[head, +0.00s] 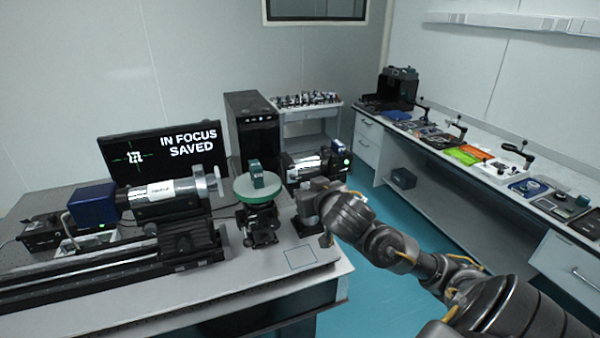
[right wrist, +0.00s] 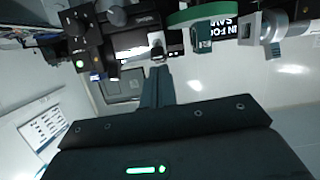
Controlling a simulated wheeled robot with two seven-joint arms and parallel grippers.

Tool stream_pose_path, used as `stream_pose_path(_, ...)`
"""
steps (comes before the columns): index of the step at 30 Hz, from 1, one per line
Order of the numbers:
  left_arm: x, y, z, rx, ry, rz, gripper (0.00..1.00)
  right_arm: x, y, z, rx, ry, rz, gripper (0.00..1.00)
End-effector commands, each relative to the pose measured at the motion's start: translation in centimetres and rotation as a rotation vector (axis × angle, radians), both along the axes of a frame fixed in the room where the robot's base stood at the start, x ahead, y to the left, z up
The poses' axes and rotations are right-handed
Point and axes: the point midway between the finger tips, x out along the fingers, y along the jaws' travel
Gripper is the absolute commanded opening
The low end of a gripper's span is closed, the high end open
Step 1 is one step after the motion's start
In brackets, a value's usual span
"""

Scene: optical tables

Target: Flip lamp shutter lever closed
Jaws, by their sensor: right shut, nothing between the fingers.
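My right gripper (head: 309,200) is in front of the lamp, partly hidden by my own wrist. In the wrist view its fingers (right wrist: 157,75) are together and empty, close to the silver part; contact cannot be told. My left gripper is not in view.
The green-topped stage (head: 257,187) holds a small green block and stands close left of my gripper. A long rail with a barrel-shaped instrument (head: 160,197) fills the left of the table. The monitor (head: 165,150) reads "IN FOCUS SAVED". The front right table corner is clear.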

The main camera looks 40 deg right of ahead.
Motion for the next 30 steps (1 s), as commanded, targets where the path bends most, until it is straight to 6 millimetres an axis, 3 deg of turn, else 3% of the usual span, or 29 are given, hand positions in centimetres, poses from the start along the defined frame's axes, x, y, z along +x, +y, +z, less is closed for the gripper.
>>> stream_pose_path(1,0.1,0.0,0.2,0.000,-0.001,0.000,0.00,-0.1,-0.2,2.3,0.000,-0.046,-0.005,0.00)
stream_pose_path(2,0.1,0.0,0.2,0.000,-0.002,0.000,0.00,-0.2,-0.3,3.2,0.003,-0.065,-0.007,0.00)
stream_pose_path(6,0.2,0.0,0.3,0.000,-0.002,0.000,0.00,-0.4,-0.5,5.1,0.012,-0.109,-0.014,0.00)
stream_pose_path(20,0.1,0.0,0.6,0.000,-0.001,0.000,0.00,0.3,-0.8,5.1,0.012,-0.108,-0.015,0.00)
stream_pose_path(30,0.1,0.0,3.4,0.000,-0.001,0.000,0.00,6.2,-3.0,4.2,0.012,-0.104,-0.018,0.00)
